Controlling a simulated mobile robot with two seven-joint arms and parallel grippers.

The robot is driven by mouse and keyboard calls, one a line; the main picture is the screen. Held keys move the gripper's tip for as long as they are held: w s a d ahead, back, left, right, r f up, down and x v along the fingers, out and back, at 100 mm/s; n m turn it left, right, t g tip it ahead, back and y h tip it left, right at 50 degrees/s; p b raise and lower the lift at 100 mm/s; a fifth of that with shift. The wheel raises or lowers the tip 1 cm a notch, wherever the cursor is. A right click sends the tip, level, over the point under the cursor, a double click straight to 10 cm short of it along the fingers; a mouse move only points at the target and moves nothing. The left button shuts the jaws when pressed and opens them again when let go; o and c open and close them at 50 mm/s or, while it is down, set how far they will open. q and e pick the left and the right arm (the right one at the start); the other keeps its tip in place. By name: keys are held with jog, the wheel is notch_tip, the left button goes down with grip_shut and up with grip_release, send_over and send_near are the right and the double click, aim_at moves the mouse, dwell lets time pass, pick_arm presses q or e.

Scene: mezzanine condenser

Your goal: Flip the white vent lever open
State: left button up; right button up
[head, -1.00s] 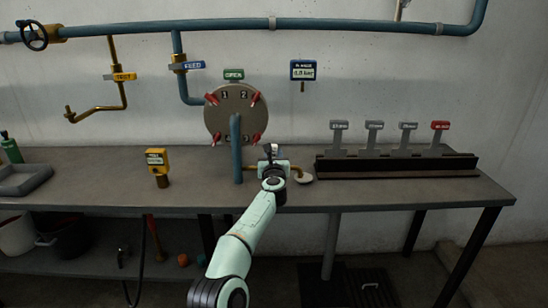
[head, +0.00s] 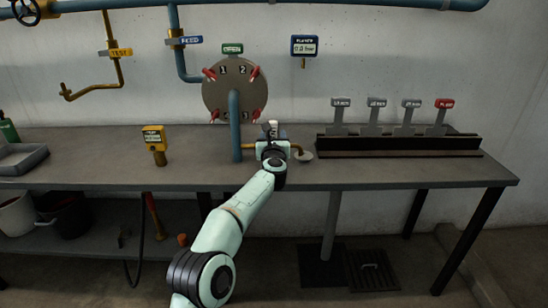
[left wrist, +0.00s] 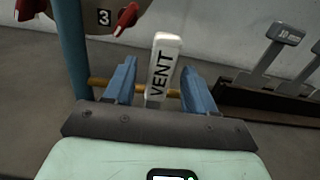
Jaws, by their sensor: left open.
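The white vent lever (left wrist: 164,66), marked VENT, stands up between the two blue fingers of my left gripper (left wrist: 160,70) in the left wrist view. The fingers are open, one on each side of it, with a gap showing on both sides. Its foot is near a brass pipe (left wrist: 102,83). In the head view, a small white part of the lever (head: 273,125) shows beyond my left gripper (head: 271,136), just right of the blue upright pipe (head: 235,125). The wrist hides the lower part of the lever there. My right gripper is not in view.
A round plate with red clamps (head: 217,88) stands behind the blue pipe. A dark rack (head: 400,153) with several tagged levers is to the right. A yellow-tagged post (head: 154,144) stands left. The bench front (head: 390,174) is clear.

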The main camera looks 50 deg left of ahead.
pick_arm(q)
jog(key=v, duration=1)
jog(key=shift+s+d, duration=0.15)
jog(key=shift+s, duration=0.1)
